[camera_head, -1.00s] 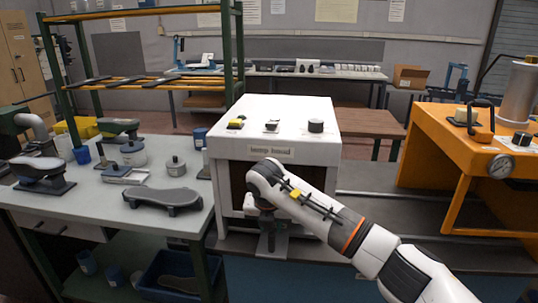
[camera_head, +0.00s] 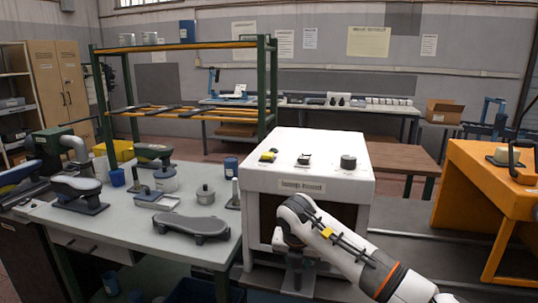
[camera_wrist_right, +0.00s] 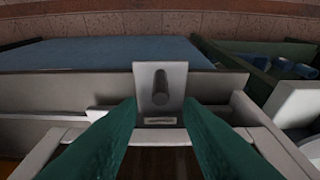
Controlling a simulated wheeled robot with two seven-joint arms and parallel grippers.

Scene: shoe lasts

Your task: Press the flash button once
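The white box (camera_head: 308,172) with a label (camera_head: 302,186) on its front stands in the middle of the head view. The label is too blurred to read surely. On its top are a yellow button-like part (camera_head: 268,156), a small dark switch (camera_head: 304,159) and a dark round knob (camera_head: 348,161). I cannot tell which control is the flash button. My right gripper (camera_head: 296,282) points down before the box's open front, below its top. In the wrist view its green fingers (camera_wrist_right: 160,108) are apart, with a grey plate bearing a dark cylinder (camera_wrist_right: 160,88) seen beyond the gap. My left gripper is not in view.
A grey table (camera_head: 110,214) at left carries a dark shoe-shaped piece (camera_head: 190,227), lidded pots (camera_head: 205,195) and shoe lasts. A green rack (camera_head: 271,90) stands behind. An orange bench (camera_head: 470,190) is at right. The air above the white box is clear.

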